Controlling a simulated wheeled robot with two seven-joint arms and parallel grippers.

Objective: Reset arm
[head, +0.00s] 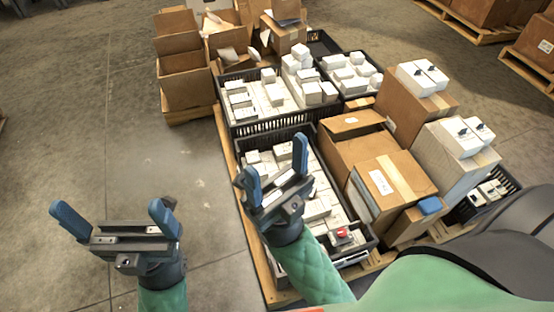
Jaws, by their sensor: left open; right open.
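My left gripper (114,222) is at the lower left, over bare floor to the left of the pallet. Its two blue fingers are spread wide and nothing is between them. My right gripper (271,168) is above the near black crate (346,211), which holds several small white boxes. Its blue fingers are apart, and no held object shows between them. The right gripper and its green-sleeved arm hide part of that crate. I cannot tell how high the gripper is above the boxes.
A wooden pallet (233,166) carries the crates. A second black crate (258,125) with white boxes stands behind. Brown cartons (361,147) are stacked on the right. Open cartons (182,59) stand at the back left. The concrete floor (60,140) at left is clear.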

